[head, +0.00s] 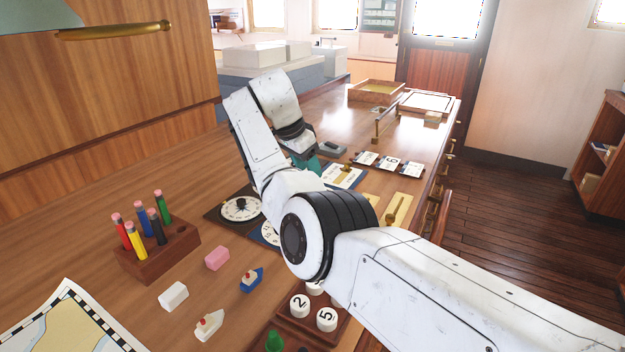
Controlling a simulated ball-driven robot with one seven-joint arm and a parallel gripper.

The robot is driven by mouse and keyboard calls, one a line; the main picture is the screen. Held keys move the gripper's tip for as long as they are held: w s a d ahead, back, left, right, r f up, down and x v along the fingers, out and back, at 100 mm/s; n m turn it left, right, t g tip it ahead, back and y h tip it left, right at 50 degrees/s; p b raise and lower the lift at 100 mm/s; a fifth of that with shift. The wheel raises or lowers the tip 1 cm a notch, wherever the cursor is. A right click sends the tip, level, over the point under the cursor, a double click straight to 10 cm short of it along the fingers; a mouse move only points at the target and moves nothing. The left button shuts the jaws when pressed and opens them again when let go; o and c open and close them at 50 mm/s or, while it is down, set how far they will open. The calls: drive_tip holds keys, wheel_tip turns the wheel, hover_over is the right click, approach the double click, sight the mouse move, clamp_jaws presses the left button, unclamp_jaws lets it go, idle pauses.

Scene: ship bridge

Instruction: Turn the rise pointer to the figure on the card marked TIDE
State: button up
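A white dial with a dark pointer (241,207) sits on a dark square base on the desk, left of my arm. A blue dial with a white face (269,233) lies just nearer, partly hidden by my arm. I cannot read which one is marked for rise. Several small cards (388,164) stand in dark holders beyond my gripper; the middle one seems to bear a 6. No TIDE marking is legible. My gripper (308,164), with teal parts, hangs above the desk beyond the dials, near a blue-edged board (345,176). Its fingertips are not clear.
A wooden pen block (158,250), pink and white blocks, two toy boats (251,280), a tray of numbered pegs (300,306) and a chart (62,322) fill the near desk. Brass plates (397,211) lie right of my arm. Shallow trays (377,91) stand at the far end.

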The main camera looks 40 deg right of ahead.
drive_tip(key=shift+v, duration=2.05)
drive_tip(key=shift+s, duration=0.1)
